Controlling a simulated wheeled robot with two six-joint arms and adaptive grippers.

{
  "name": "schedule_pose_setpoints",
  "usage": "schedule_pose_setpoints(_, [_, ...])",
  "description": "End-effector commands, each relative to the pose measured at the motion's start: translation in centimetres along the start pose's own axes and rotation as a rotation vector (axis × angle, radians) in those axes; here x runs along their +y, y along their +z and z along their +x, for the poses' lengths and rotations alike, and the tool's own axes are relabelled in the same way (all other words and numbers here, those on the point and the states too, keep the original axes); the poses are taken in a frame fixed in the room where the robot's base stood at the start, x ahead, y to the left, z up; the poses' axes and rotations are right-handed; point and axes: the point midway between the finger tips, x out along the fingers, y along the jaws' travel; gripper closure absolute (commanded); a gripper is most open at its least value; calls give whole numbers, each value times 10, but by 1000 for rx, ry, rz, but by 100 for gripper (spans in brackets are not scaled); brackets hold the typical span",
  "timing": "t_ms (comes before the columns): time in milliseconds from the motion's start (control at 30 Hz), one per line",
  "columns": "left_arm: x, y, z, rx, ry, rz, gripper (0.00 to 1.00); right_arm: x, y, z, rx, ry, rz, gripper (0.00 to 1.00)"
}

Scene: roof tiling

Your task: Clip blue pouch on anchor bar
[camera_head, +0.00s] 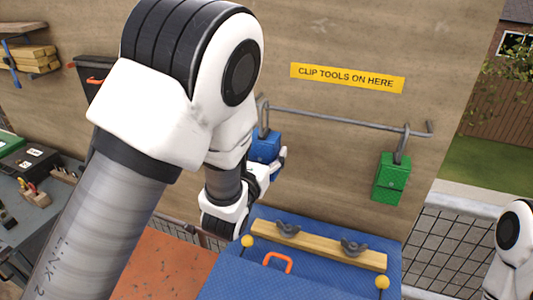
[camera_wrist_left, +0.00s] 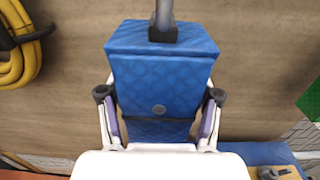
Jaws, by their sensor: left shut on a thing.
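The blue pouch (camera_head: 264,147) is at the left end of the grey anchor bar (camera_head: 335,117), with its grey clip rising to the bar's height. I cannot tell whether the clip is around the bar or only beside it. My left gripper (camera_head: 276,163) is shut on the pouch. In the left wrist view the pouch (camera_wrist_left: 158,85) is upright between the two fingers of my left gripper (camera_wrist_left: 160,98), and the clip's lower end shows on top. The clip's upper part is out of that view. My right gripper is out of view; only part of that arm shows at lower right.
A green pouch (camera_head: 391,180) hangs by its clip near the bar's right end. A yellow sign (camera_head: 347,78) is on the wooden wall above. Below is a blue padded surface (camera_head: 310,272) with a wooden strip (camera_head: 318,245). A yellow coil (camera_wrist_left: 18,50) hangs at left in the wrist view.

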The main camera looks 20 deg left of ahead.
Motion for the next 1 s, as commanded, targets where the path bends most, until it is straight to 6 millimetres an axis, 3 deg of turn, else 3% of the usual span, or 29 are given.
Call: schedule_pose_setpoints(1000, [0,0,17,-3,0,0,90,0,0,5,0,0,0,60])
